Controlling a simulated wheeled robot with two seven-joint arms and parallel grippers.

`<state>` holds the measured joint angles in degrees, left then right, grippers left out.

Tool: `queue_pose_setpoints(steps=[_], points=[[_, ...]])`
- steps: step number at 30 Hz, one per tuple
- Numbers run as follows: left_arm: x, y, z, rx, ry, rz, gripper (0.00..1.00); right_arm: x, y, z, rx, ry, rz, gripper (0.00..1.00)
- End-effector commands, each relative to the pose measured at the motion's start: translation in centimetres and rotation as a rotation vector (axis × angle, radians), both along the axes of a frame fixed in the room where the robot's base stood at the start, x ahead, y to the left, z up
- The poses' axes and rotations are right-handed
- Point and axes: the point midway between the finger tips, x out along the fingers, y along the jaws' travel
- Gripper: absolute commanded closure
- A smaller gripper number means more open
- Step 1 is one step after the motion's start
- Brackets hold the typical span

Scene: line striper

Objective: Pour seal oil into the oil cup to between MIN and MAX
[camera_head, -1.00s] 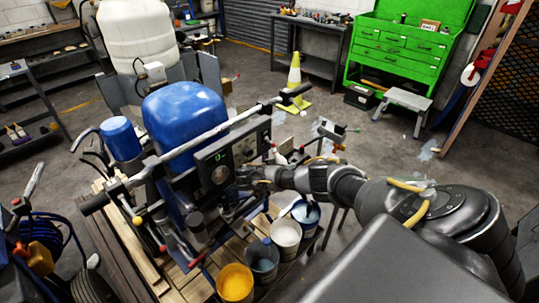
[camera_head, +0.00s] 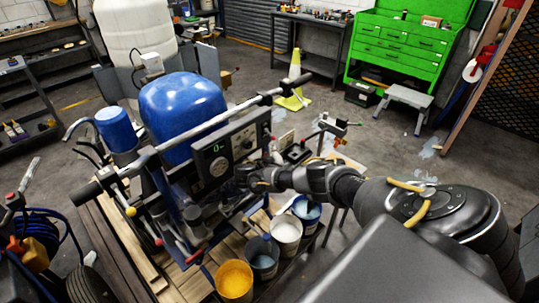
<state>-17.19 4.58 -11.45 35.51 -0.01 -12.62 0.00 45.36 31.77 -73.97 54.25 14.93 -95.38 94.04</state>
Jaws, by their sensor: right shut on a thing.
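The line striper (camera_head: 183,105), with a blue tank and a black control panel (camera_head: 228,148), stands on wooden boards at centre left. My right arm comes in from the right, and its gripper (camera_head: 245,180) is at the machine's front, just below the panel. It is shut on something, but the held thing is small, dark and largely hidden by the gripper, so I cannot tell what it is. I cannot make out the oil cup, its MIN and MAX marks or a seal oil bottle. My left gripper is not in view.
Several open paint buckets stand below my right arm, among them a yellow one (camera_head: 234,281) and a white one (camera_head: 286,234). A yellow-green cone (camera_head: 293,85), a green tool cabinet (camera_head: 408,45) and a step stool (camera_head: 402,105) stand behind. Floor between them is mostly clear.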

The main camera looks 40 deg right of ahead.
Motion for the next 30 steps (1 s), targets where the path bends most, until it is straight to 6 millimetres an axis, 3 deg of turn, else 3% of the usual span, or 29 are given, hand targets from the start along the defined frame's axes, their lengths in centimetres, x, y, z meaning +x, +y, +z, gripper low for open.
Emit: queue_pose_setpoints(steps=[14,24,30], points=[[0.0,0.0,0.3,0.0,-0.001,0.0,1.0,0.0,0.0,0.1,0.0,0.003,0.002,0.97],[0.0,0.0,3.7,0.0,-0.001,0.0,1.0,-0.1,0.0,2.6,0.03,-0.153,0.001,0.97],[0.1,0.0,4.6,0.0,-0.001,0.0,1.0,0.0,0.0,3.1,0.047,-0.231,0.002,0.97]])
